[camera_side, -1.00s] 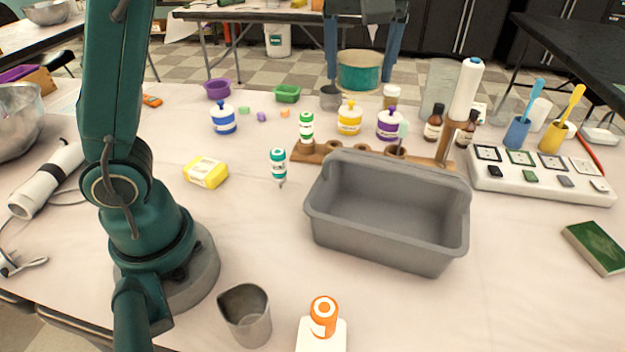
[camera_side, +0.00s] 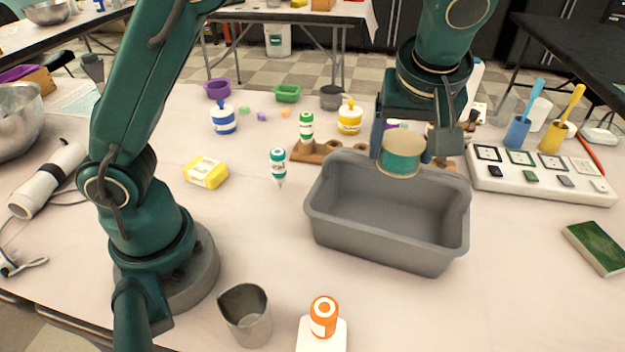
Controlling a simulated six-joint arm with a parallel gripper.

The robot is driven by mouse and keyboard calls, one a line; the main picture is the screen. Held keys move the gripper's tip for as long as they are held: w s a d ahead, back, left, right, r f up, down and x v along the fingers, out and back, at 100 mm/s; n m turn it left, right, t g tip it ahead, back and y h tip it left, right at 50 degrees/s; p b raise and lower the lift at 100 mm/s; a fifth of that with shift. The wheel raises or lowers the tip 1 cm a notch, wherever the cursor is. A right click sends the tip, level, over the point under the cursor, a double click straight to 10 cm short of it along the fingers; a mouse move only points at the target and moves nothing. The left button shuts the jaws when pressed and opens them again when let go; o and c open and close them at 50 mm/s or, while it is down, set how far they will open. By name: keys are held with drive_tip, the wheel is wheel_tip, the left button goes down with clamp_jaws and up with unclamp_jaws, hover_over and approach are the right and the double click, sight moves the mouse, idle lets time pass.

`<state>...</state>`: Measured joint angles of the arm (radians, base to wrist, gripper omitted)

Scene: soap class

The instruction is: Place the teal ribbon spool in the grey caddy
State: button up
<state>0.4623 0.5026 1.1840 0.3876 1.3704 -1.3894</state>
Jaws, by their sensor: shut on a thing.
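The teal ribbon spool (camera_side: 400,156) is a short teal cylinder with pale rims. My gripper (camera_side: 412,145) is shut on it, with a finger at either side. The spool is upright in the picture, in front of the back part of the grey caddy (camera_side: 385,247). The spool looks held above the caddy's back half; its exact height over the rim is hard to tell. The visible inside of the caddy is empty. My arm hides part of the caddy's back right rim and the things behind it.
A wooden rack (camera_side: 313,152) with a green-capped bottle (camera_side: 306,128) stands behind the caddy. A white sample tray (camera_side: 540,178) lies to the right.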

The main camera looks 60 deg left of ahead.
drive_tip(key=shift+f, duration=0.15)
drive_tip(key=o, duration=1.4)
drive_tip(key=v, duration=0.7)
drive_tip(key=shift+r, duration=0.4)
